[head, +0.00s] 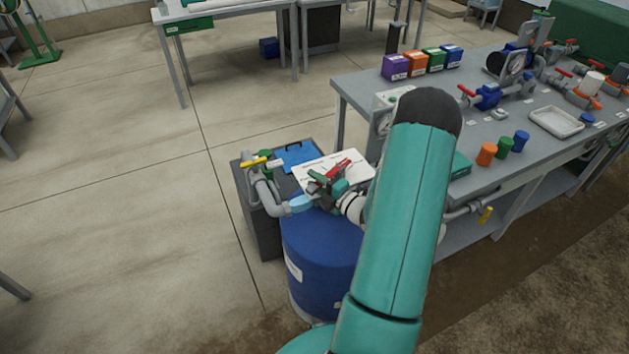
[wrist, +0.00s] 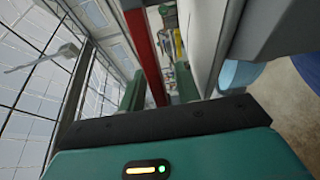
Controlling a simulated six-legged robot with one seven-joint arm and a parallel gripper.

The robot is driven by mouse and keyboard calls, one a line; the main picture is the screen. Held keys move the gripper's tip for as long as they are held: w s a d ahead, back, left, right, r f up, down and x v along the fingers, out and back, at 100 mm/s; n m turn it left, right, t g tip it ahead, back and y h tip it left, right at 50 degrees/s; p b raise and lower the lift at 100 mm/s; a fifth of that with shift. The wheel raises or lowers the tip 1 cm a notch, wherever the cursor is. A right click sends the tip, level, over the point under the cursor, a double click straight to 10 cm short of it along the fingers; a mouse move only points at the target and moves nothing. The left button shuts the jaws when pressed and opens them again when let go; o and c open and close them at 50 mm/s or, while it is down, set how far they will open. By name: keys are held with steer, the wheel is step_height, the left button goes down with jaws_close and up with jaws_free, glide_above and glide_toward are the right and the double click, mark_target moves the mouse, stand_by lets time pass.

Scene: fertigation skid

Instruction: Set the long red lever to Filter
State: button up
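The long red lever (head: 341,168) sits in front of a white label board (head: 312,172), above the blue drum. Its valve body is mostly hidden by my gripper (head: 322,183). In the wrist view the red lever (wrist: 146,55) runs between the two green fingers of my gripper (wrist: 159,98). The fingers are apart. The lever lies close to the left finger, with a gap to the right finger; I cannot tell whether it touches. The board's lettering is too small to read, so the Filter mark cannot be made out.
A blue drum (head: 318,250) stands below my gripper. A grey pipe with a yellow handle (head: 253,162) is just left, by a dark cabinet (head: 262,232) with a blue tray (head: 297,156). A grey bench (head: 480,180) with valves and caps is right.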

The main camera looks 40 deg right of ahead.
steer(key=shift+w, duration=0.3)
jaws_close()
